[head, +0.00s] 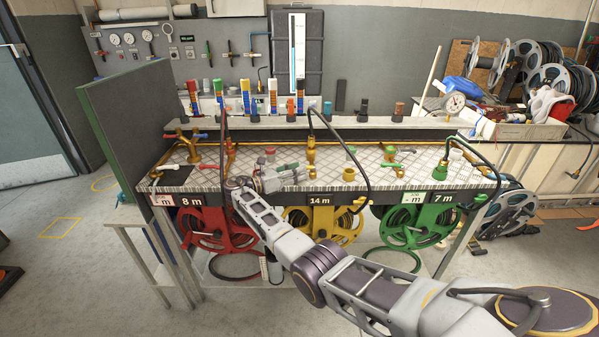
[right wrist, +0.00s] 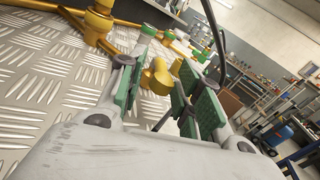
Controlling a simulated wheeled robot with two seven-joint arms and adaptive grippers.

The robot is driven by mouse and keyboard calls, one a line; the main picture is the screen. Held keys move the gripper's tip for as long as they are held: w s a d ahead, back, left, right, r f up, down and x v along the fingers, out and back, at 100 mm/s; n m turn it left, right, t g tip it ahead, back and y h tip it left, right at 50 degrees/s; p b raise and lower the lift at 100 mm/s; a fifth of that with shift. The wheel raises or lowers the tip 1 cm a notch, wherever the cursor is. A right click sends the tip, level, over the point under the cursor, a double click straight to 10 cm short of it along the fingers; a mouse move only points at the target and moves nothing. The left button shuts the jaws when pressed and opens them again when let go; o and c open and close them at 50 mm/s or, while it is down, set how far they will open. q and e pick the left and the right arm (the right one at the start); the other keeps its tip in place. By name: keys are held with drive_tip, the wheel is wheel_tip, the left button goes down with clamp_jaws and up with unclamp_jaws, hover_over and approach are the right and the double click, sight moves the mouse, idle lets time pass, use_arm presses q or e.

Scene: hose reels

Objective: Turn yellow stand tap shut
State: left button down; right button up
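The yellow stand (head: 311,152) rises from the metal-plated bench top above the yellow hose reel (head: 322,222), with a dark hose at its top. My right gripper (head: 299,172) reaches across from the right and is just left of the stand's foot, low over the plate. In the right wrist view its two green-padded fingers (right wrist: 168,62) are apart. A yellow fitting (right wrist: 156,77) shows in the gap between them; I cannot tell whether either pad touches it. The tap's handle is not clearly visible behind the fingers. My left gripper is not in view.
The red reel (head: 215,228) and green reel (head: 418,220) hang under the bench on either side. Other taps stand along the bench, including a green stand (head: 440,170) at right. A dark hose arches over the plate beside my gripper.

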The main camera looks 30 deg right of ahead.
drive_tip(key=a, duration=1)
drive_tip(key=shift+s+a, duration=0.15)
drive_tip(key=shift+a, duration=0.05)
